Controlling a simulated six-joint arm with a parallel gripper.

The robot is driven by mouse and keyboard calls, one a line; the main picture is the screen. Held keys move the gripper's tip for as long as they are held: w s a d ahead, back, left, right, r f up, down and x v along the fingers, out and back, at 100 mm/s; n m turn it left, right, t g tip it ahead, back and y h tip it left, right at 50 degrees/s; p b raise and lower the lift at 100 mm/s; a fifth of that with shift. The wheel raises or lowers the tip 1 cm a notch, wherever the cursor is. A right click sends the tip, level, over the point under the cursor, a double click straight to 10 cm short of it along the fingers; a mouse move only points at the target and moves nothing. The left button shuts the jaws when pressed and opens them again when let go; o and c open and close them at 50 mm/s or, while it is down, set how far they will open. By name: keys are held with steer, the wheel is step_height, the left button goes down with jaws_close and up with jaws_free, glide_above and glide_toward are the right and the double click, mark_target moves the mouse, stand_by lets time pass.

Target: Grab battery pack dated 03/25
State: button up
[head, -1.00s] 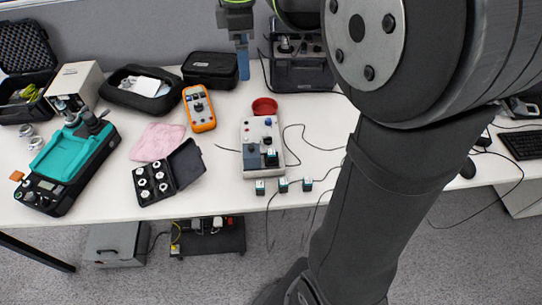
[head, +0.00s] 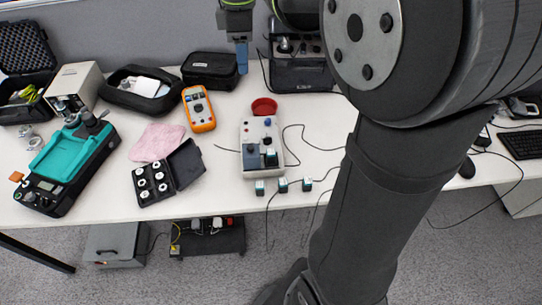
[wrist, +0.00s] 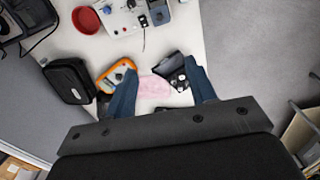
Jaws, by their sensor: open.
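Several small dark battery packs with teal-white labels are on the table in the head view. One (head: 259,188), one (head: 283,185) and one (head: 307,184) stand in a row near the front edge. Another battery pack (head: 271,158) sits on the grey-white calibration box (head: 262,134). The dates on the labels are too small to read. My gripper (head: 242,68) is above the back of the table, apart from all the packs. In the wrist view my gripper (wrist: 163,90) has its two blue fingers spread wide, with nothing held between them.
A red bowl (head: 264,106) stands behind the box. An orange multimeter (head: 199,109), pink cloth (head: 157,142), open black case of round weights (head: 168,173) and teal device (head: 67,162) lie left. Thin black cables cross the table right of the box.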

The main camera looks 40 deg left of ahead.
steer(key=m, duration=3.5)
glide_above(274, 151)
step_height(274, 151, down, 18)
step_height(274, 151, down, 18)
steer(key=shift+r, duration=0.15)
steer(key=shift+c, duration=0.2)
steer(key=c, duration=1.1)
